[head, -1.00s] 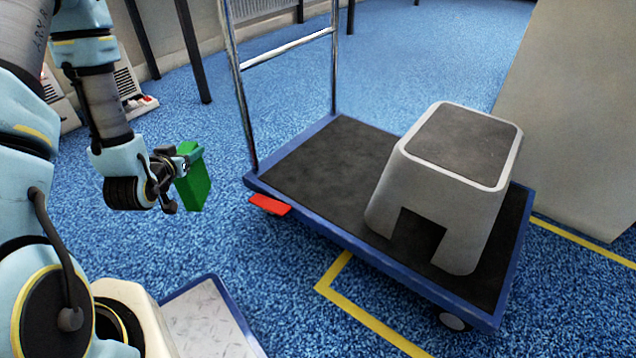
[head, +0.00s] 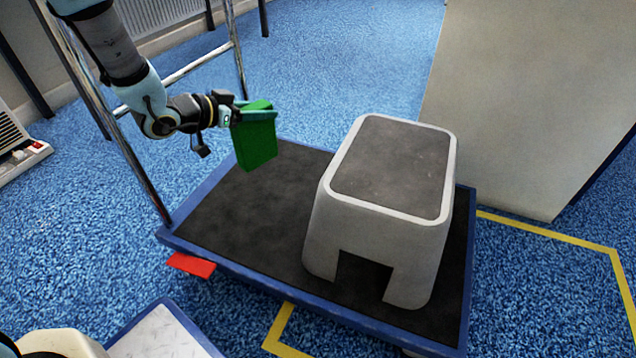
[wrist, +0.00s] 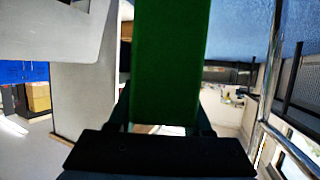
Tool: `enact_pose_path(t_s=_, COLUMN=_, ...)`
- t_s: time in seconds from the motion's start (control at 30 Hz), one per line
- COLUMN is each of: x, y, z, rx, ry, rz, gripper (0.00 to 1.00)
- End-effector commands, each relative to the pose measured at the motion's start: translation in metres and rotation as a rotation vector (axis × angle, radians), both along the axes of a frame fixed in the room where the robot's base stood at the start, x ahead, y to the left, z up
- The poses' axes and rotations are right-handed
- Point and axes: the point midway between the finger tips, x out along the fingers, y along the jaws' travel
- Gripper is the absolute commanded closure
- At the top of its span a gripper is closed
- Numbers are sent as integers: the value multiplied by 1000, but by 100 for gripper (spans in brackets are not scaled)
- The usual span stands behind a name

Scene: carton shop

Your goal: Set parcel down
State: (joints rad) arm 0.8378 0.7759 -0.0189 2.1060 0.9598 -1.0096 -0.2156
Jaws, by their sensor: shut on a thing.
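The parcel is a green box (head: 256,138), held upright between the fingers of my gripper (head: 254,114). My gripper is shut on it. In the head view the parcel appears in front of the left part of the trolley's dark deck (head: 225,213), seemingly raised above it. In the wrist view the parcel (wrist: 170,60) fills the middle, between the two fingers (wrist: 160,120). Its far side is hidden.
A grey step stool (head: 385,215) stands on the right half of the trolley deck. The trolley's metal handle (head: 135,165) rises at the left end. A large pale block (head: 530,100) stands behind on the right. The deck's left part is bare.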

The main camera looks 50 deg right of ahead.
Motion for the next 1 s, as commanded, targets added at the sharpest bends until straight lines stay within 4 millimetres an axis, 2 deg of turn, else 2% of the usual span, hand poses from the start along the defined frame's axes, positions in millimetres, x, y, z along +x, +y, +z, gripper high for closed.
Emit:
enact_pose_path(t_s=0.2, x=-1, y=0, z=-38, rx=2, ry=3, rz=0, gripper=100)
enact_pose_path(t_s=0.43, x=0, y=0, z=-60, rx=1, ry=2, rz=1, gripper=100)
enact_pose_path(t_s=0.63, x=0, y=0, z=-94, rx=0, ry=2, rz=1, gripper=100)
enact_pose_path(t_s=0.7, x=0, y=0, z=-99, rx=0, ry=1, rz=2, gripper=100)
enact_pose_path(t_s=1.0, x=0, y=0, z=-98, rx=-1, ry=1, rz=3, gripper=100)
